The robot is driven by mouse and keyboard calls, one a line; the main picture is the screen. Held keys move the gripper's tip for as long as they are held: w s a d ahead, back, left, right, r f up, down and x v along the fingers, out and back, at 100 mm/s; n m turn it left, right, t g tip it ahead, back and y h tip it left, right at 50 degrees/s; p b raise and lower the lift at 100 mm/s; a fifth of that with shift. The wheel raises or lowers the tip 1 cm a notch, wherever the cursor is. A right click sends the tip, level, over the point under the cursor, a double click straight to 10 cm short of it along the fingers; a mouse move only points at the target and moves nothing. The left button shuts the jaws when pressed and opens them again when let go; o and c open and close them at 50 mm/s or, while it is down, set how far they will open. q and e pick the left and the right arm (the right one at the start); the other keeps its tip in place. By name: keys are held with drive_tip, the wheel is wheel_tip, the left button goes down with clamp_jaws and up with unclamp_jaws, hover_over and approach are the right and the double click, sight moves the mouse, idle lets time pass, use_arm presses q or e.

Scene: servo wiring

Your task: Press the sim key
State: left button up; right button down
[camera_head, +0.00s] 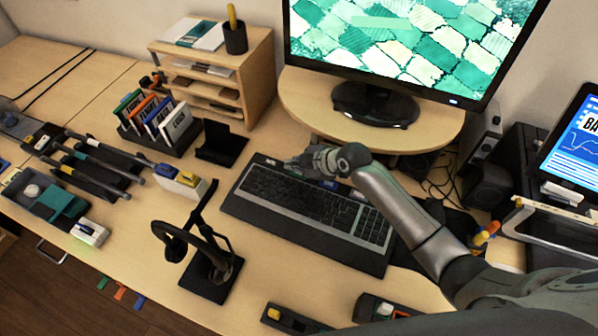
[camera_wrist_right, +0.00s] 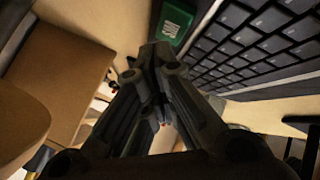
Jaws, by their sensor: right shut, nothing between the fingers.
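The black keyboard (camera_head: 300,200) lies on the desk in front of the monitor stand. It also shows in the right wrist view (camera_wrist_right: 265,50), with rows of dark keys at the upper right. A small green piece with faint light marks (camera_wrist_right: 175,20) sits at the keyboard's edge there; I cannot read its marks, nor tell whether it is the sim key. My right gripper (camera_head: 290,165) is over the keyboard's far left edge. In the wrist view the right gripper's fingertips (camera_wrist_right: 155,55) are together and empty, just below the green piece. Contact cannot be judged. My left gripper is not in view.
A headphone stand (camera_head: 210,265) stands left of the keyboard's near side. A black holder (camera_head: 222,145) and a wooden shelf unit (camera_head: 255,80) are left of its far side. The monitor (camera_head: 400,45) is behind. My right arm covers part of the keyboard's right side.

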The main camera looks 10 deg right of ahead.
sight(297, 175)
drive_tip(key=shift+f, duration=0.15)
drive_tip(key=shift+f, duration=0.3)
drive_tip(key=shift+f+b, duration=0.35)
drive_tip(key=shift+b, duration=0.1)
idle(0.8)
drive_tip(key=shift+r, duration=0.1)
drive_tip(key=shift+r+p, duration=0.65)
drive_tip(key=shift+p, duration=0.1)
wheel_tip(297, 175, up, 5)
drive_tip(key=p, duration=0.4)
drive_tip(key=shift+r+p, duration=0.1)
drive_tip(key=shift+p, duration=0.2)
idle(0.4)
